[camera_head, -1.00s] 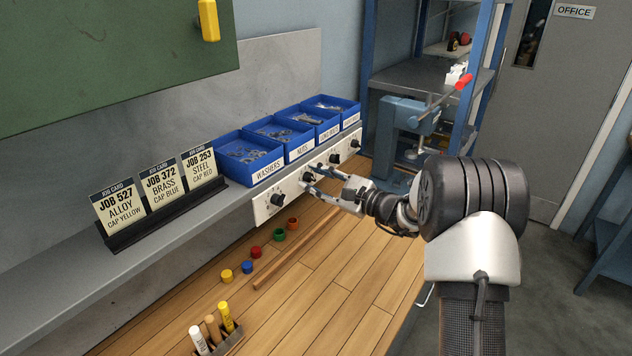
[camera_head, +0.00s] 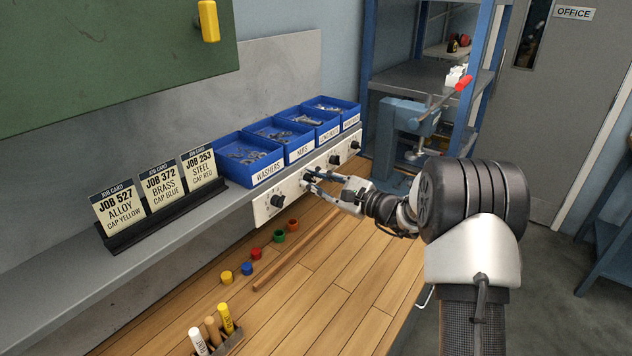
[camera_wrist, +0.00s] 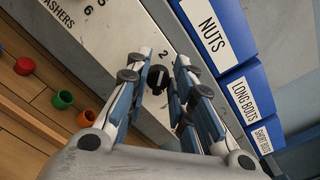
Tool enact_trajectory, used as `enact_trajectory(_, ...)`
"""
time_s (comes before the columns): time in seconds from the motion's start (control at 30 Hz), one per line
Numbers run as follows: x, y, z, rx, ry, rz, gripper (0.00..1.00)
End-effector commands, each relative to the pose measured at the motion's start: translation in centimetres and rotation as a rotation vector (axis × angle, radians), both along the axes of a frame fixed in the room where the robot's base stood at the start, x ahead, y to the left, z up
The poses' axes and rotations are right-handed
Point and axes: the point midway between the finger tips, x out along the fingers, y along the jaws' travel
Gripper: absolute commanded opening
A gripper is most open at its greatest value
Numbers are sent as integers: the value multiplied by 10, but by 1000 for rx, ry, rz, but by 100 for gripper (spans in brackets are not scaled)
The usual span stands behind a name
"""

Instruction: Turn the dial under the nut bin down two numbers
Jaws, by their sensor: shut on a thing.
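The nut bin (camera_head: 300,151) is a blue bin labelled NUTS, and its label also shows in the wrist view (camera_wrist: 212,32). Below it, on the pale front panel (camera_head: 262,212), is a small black dial (camera_wrist: 157,77) with a white mark. A printed 2 shows beside the dial; its other numbers are hidden by my fingers, and I cannot tell its exact setting. My gripper (camera_head: 311,181) reaches in from the right, its fingertips on either side of the dial and shut on it. The fingers also show in the wrist view (camera_wrist: 160,88).
Another black dial (camera_head: 277,201) sits left under the washers bin (camera_head: 249,163), and more dials lie to the right (camera_head: 334,159). Coloured caps (camera_head: 247,268) and a wooden strip (camera_head: 296,251) lie on the bench below. Job cards (camera_head: 160,187) stand on the shelf at left.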

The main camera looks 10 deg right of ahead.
Motion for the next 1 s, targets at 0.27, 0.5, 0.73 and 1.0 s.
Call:
enact_trajectory(0.27,-1,1,-4,-76,-74,1,0)
enact_trajectory(0.5,-1,1,-6,-217,-209,0,0)
enact_trajectory(0.73,-2,2,-5,-374,-358,0,0)
enact_trajectory(1.0,-2,3,-7,-560,-535,1,0)
